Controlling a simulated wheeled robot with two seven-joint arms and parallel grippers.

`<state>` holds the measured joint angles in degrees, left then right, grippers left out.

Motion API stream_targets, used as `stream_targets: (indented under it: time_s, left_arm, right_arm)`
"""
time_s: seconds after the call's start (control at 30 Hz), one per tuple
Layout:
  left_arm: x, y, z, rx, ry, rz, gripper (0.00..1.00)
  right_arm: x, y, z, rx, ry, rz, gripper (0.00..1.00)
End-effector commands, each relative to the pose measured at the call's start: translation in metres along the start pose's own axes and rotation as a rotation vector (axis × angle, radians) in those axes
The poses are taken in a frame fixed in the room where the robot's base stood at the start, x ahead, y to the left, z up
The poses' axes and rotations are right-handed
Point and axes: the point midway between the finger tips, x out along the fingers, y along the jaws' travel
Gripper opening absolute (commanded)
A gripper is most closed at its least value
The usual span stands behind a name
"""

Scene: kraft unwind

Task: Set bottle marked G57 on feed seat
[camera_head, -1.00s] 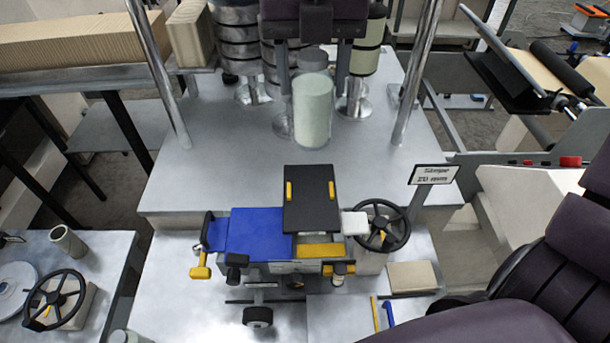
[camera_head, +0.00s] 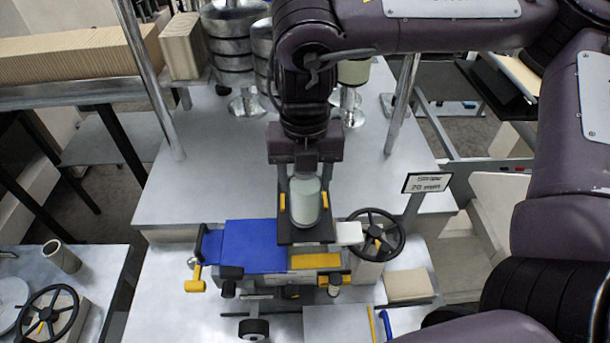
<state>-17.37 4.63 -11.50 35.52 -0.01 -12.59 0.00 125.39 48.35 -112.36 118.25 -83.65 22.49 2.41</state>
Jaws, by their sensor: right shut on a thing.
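A pale green bottle (camera_head: 305,203) stands upright between the fingers of my right gripper (camera_head: 304,196), which is shut on it. No marking can be read on the bottle. It is over the black plate (camera_head: 291,235) of the blue and yellow machine, which seems to be the feed seat. I cannot tell whether the bottle's base touches the plate. My left gripper is not in view.
The machine's blue cover (camera_head: 255,245) lies left of the plate. A black handwheel (camera_head: 375,235) and a sign (camera_head: 427,182) stand at the right. Metal posts (camera_head: 150,85) flank the grey platform (camera_head: 200,190). Stacked metal cylinders (camera_head: 236,45) stand behind.

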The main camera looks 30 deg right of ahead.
Motion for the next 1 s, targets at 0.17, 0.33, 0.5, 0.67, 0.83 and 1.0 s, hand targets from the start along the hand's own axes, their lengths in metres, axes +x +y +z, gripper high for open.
stream_targets:
  time_s: [0.17, 0.33, 0.5, 0.67, 0.83, 1.0]
  left_arm:
    - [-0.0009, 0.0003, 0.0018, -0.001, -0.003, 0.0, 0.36]
    - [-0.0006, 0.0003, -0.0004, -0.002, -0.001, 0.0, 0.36]
    - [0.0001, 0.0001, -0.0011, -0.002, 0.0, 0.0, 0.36]
    - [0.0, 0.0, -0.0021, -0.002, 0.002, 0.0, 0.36]
    - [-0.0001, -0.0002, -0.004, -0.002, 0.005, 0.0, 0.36]
    - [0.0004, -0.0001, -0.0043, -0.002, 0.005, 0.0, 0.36]
  right_arm:
    - [0.0056, 0.0003, 0.0001, 0.0, -0.002, 0.002, 0.06]
    - [0.0055, 0.0003, 0.0002, 0.0, -0.002, 0.002, 0.06]
    - [0.0077, 0.0001, 0.0, 0.0, -0.001, 0.001, 0.63]
    - [0.0076, 0.0001, 0.0, 0.0, -0.001, 0.001, 0.75]
    - [0.0075, 0.0001, 0.0, 0.0, -0.001, 0.001, 0.75]
    - [0.0012, 0.0005, 0.0006, 0.0, -0.004, 0.002, 0.75]
